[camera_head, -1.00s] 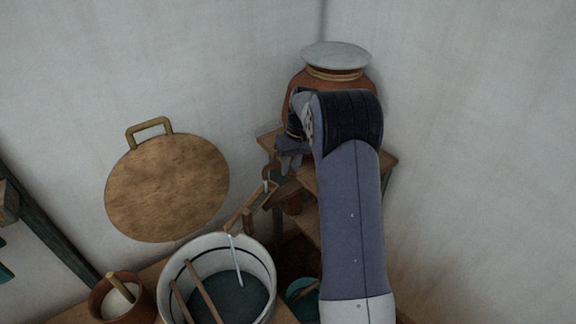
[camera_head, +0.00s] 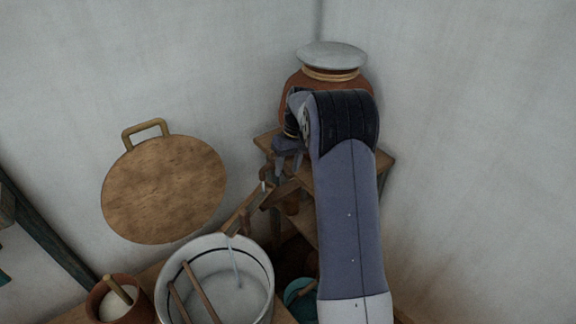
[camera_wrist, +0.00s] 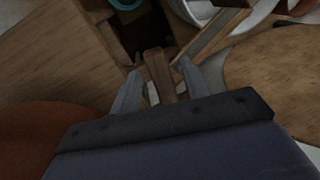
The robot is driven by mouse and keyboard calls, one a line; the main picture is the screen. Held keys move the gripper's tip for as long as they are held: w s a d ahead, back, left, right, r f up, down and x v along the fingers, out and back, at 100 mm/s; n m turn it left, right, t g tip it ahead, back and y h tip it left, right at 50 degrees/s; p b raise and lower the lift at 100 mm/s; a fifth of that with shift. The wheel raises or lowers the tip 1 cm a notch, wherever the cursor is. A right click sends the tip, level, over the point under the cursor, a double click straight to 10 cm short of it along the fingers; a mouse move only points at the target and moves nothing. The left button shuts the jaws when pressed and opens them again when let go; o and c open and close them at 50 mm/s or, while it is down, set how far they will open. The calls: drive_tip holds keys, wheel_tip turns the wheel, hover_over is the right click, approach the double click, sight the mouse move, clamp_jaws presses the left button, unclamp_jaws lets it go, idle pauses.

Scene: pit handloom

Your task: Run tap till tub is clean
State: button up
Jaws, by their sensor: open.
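The white tub (camera_head: 266,268) with a dark band stands at the bottom of the head view. The water (camera_head: 240,297) in it looks pale grey. A thin stream of water (camera_head: 234,262) falls into it from a sloping wooden trough (camera_head: 240,212). The brown jar (camera_head: 290,92) with a pale lid stands on a wooden stand; the wooden tap (camera_head: 267,175) is low at its front, partly hidden. My gripper (camera_head: 286,160) is just above the tap. In the wrist view my gripper (camera_wrist: 160,78) is open, its fingers on either side of a wooden piece (camera_wrist: 158,72), apparently the tap handle; contact is unclear.
Two sticks (camera_head: 200,290) lean in the tub. A clay pot (camera_head: 135,312) with a handle and pale contents stands left of it. A round wooden board (camera_head: 165,190) leans on the wall. A teal bowl (camera_head: 300,296) is low, right of the tub.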

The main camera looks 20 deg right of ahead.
wheel_tip(320, 180, up, 11)
drive_tip(key=d+b, duration=0.1)
drive_tip(key=d, duration=0.1)
drive_tip(key=shift+w+f, duration=0.2)
drive_tip(key=shift+c, duration=0.3)
